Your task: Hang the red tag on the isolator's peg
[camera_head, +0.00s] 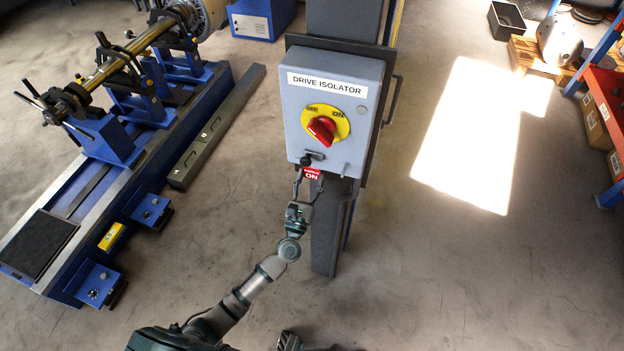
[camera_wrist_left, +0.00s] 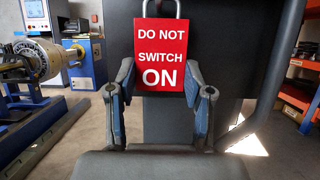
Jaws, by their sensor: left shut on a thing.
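The red tag (camera_wrist_left: 160,55) faces the left wrist view and reads DO NOT SWITCH ON. A grey loop shows at its top, cut by the frame edge. My left gripper (camera_wrist_left: 159,84) is shut on the tag, with a finger at each lower side. In the head view the tag (camera_head: 312,174) is just under the grey drive isolator box (camera_head: 335,145), above my left gripper (camera_head: 307,187). A small dark peg (camera_head: 306,160) shows at the box's lower edge, close above the tag. I cannot tell whether the loop touches it.
The isolator has a red rotary switch (camera_head: 322,128) on a yellow plate, just above the peg. A dark post (camera_head: 330,230) carries the box. A blue balancing machine (camera_head: 110,140) stands at the left. A red shelf (camera_head: 604,95) is at the right. Floor right of the post is clear.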

